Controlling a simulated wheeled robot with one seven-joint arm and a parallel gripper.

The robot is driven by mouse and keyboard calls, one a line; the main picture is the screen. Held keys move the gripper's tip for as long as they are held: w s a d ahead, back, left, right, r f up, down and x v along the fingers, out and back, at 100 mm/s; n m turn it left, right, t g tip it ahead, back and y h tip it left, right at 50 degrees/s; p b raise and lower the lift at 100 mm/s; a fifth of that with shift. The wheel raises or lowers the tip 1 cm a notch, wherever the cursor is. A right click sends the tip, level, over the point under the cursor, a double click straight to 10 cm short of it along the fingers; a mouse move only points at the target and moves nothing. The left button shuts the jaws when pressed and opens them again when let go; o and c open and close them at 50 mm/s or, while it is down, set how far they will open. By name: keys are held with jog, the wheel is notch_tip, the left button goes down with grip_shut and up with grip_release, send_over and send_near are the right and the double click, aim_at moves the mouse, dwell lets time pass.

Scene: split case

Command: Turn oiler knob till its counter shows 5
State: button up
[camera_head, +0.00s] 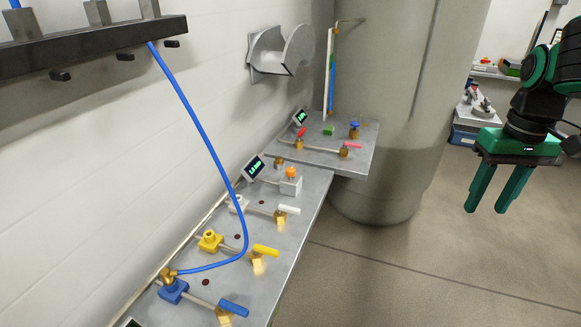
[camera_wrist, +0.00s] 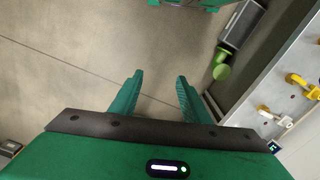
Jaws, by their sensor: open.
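An orange knob (camera_head: 291,172) stands on a small light-grey block (camera_head: 291,187) on the bench. A tilted counter display (camera_head: 254,166) with green digits, too small to read surely, is just left of it. A second lit display (camera_head: 300,117) stands on the farther bench. No label shows which part is the oiler. My gripper (camera_head: 487,207) hangs at the right, fingers down, open and empty, well away from both benches. Its spread fingers also show in the wrist view (camera_wrist: 160,77), with only floor between them.
The near bench (camera_head: 312,200) carries a blue valve (camera_head: 173,290), a yellow valve (camera_head: 210,241) and a white handle (camera_head: 288,210). A blue hose (camera_head: 205,135) hangs across it from a dark wall rack (camera_head: 90,48). A large grey column (camera_head: 385,100) stands behind. Open floor lies below my gripper.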

jog(key=w+a+r+n, duration=0.2)
jog(key=w+a+n, duration=0.5)
jog(key=w, duration=0.8)
jog(key=n, duration=1.1)
send_over(291, 168)
notch_tip(291, 168, down, 6)
notch_tip(291, 168, down, 10)
jog(key=shift+s+r, duration=0.1)
jog(key=shift+r, duration=0.15)
jog(key=c, duration=1.1)
